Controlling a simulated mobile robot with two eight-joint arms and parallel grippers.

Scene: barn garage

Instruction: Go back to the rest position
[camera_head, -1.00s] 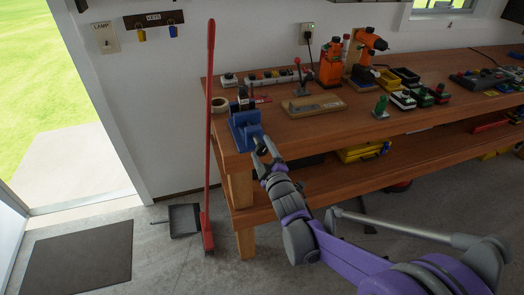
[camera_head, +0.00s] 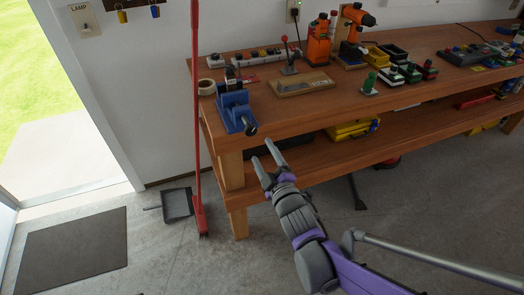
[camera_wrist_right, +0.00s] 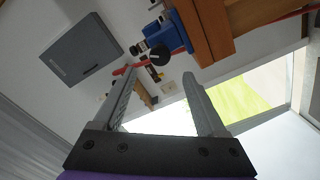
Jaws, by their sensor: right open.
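My right gripper (camera_head: 268,160) is open and empty in the head view. It is in front of the workbench's left end, below and apart from the blue vise (camera_head: 235,110). In the right wrist view my right gripper (camera_wrist_right: 158,85) shows two spread fingers with nothing between them. The blue vise (camera_wrist_right: 165,45), with its dark round handle end, lies beyond the fingertips there. My left gripper is not in view.
The wooden workbench (camera_head: 290,122) holds tools, an orange drill (camera_head: 355,18) and small bins. A red broom (camera_head: 196,120) leans at its left end beside a dustpan (camera_head: 176,204). A dark mat (camera_head: 75,245) lies by the open door. Floor between is clear.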

